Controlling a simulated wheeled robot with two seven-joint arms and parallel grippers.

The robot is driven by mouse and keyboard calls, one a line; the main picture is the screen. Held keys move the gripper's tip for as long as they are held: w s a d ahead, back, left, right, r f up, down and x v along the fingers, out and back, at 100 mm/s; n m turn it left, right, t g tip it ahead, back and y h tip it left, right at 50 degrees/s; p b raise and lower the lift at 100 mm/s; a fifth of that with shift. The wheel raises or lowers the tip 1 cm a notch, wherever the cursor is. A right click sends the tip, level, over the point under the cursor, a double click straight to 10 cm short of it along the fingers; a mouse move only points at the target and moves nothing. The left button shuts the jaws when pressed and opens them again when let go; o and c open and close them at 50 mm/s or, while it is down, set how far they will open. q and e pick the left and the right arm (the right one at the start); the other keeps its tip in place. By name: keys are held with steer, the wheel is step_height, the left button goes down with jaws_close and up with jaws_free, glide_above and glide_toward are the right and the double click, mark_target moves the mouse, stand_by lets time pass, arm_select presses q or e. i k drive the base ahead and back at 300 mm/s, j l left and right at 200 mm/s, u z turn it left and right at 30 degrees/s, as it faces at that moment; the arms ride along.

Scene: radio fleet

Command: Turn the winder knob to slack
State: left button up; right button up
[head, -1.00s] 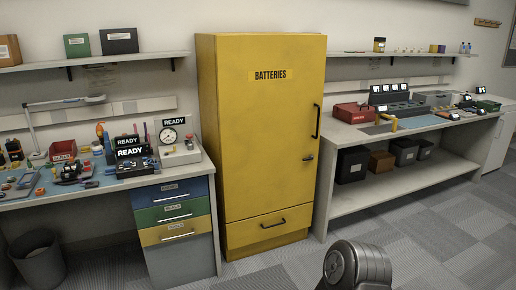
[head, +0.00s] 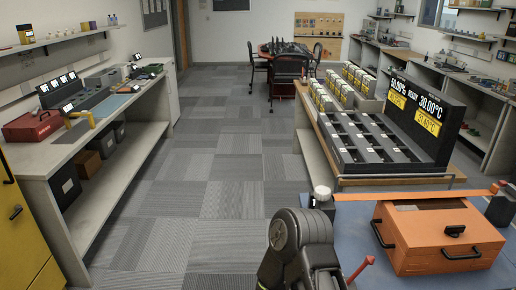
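No part is clearly identifiable as the winder knob. An orange case (head: 440,240) with black handles sits on a blue bench top (head: 350,222) at the lower right. An orange strap (head: 375,196) runs along its far side, between a dark post with a white round top (head: 321,194) on the left and a dark block (head: 501,206) at the right edge. A small red-ended lever (head: 364,265) stands near the case's left front. One of my dark arm links shows at the bottom middle, partly covering the bench's left edge. Neither gripper shows.
Behind the bench, a table holds a dark slotted rack (head: 375,145) and a display panel (head: 425,112). A grey shelf bench (head: 90,135) stands left, beside the yellow cabinet (head: 20,230). The carpet aisle (head: 205,190) between them is clear. Chairs stand around a far table.

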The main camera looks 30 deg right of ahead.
mark_target(321, 192)
steer(key=i+j+z, duration=0.15)
steer(key=z, duration=0.25)
steer(key=i+j+z, duration=0.2)
steer(key=z, duration=0.2)
steer(key=i+j+z, duration=0.15)
steer(key=z, duration=0.3)
steer(key=j+z, duration=0.4)
steer(key=i+j+z, duration=0.1)
steer(key=j+z, duration=0.3)
steer(key=l, duration=0.1)
